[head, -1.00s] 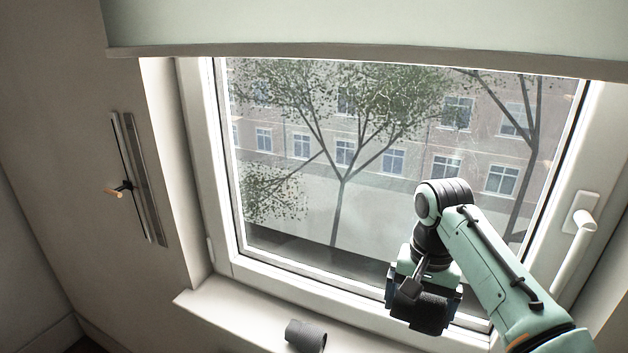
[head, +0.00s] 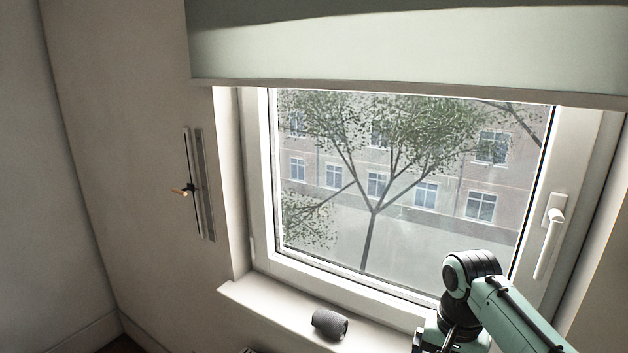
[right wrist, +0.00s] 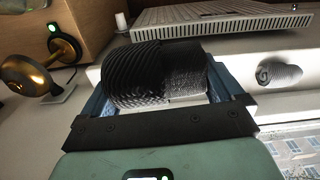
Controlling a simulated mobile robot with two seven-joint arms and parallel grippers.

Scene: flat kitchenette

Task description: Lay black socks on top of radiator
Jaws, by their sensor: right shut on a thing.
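My right gripper (right wrist: 160,85) is shut on the black socks (right wrist: 150,75), a dark ribbed roll held between its blue fingers. In the head view, my right arm comes in at the lower right in front of the window, and the gripper's end and the socks are cut off by the bottom edge. A white slatted panel, which looks like the radiator top (right wrist: 225,20), lies past the socks in the right wrist view, with slots along its edge. A small bit of grille also shows at the bottom edge of the head view (head: 250,350). My left gripper is not in view.
A dark grey cylinder (head: 330,324) lies on the white window sill (head: 265,300); it also shows in the right wrist view (right wrist: 280,75). A brass object (right wrist: 38,75) and a wooden cabinet front (right wrist: 70,20) are at the left there. The window handle (head: 552,235) projects at right.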

